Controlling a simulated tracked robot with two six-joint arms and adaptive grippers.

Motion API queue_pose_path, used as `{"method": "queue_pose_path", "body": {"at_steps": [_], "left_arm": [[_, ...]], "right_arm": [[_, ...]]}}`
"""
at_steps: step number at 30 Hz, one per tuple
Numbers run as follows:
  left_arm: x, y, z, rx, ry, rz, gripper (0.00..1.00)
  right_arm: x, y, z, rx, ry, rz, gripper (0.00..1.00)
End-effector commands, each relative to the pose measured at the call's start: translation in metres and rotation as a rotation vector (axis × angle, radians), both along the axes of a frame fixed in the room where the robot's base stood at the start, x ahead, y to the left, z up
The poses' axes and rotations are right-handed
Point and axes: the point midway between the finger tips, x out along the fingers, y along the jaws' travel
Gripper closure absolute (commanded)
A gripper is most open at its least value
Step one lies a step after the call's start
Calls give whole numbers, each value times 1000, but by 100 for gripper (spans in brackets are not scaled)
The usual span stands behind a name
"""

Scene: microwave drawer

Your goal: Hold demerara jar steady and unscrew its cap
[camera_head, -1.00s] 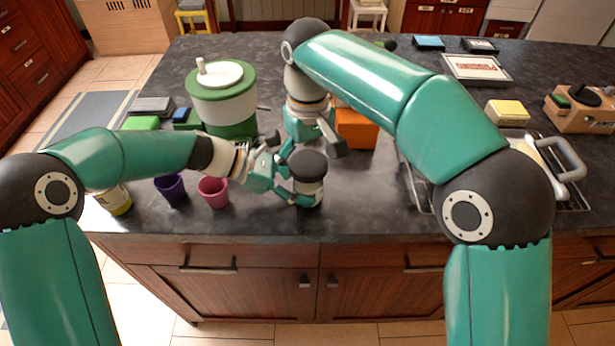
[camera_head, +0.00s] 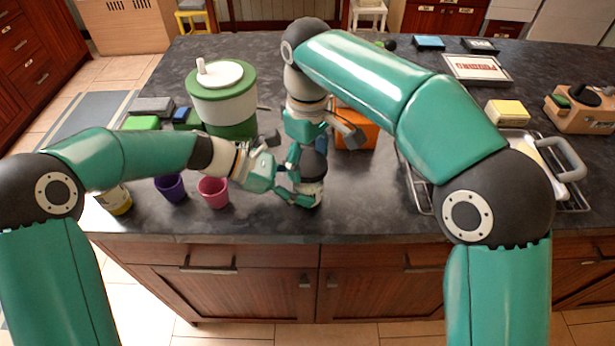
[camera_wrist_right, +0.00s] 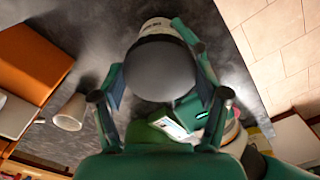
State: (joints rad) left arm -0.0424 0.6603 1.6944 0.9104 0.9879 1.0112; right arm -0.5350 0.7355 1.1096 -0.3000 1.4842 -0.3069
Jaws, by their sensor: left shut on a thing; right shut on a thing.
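The jar (camera_head: 313,192) stands on the dark counter near its front edge, with a dark round cap (camera_head: 316,166) on top. In the right wrist view the cap (camera_wrist_right: 160,70) fills the middle, with part of the pale jar (camera_wrist_right: 155,26) beyond it. My left gripper (camera_head: 300,193) is shut on the jar's body from the left, low down. My right gripper (camera_head: 308,160) reaches down from above and is shut on the cap, with a finger on each side. The right gripper partly hides the cap in the head view.
A purple cup (camera_head: 171,187) and a pink cup (camera_head: 213,191) stand left of the jar, below my left arm. A green and white canister (camera_head: 224,100) stands behind that arm. An orange box (camera_head: 357,130) is behind the jar. A tray (camera_head: 545,160) lies right. The counter right of the jar is clear.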

Motion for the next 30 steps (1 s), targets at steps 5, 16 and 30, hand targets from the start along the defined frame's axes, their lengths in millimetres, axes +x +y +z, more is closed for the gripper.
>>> {"method": "queue_pose_path", "body": {"at_steps": [5, 16, 30], "left_arm": [[0, 0, 0, 0, 0, -1, 100], [0, 0, 0, 0, 0, -1, 100], [-1, 0, 0, 0, -1, -3, 100]], "right_arm": [[0, -1, -1, -2, 0, 112, 68], [1, -1, -1, -2, 0, 454, 68], [1, -1, -2, -3, 1, 830, 68]]}}
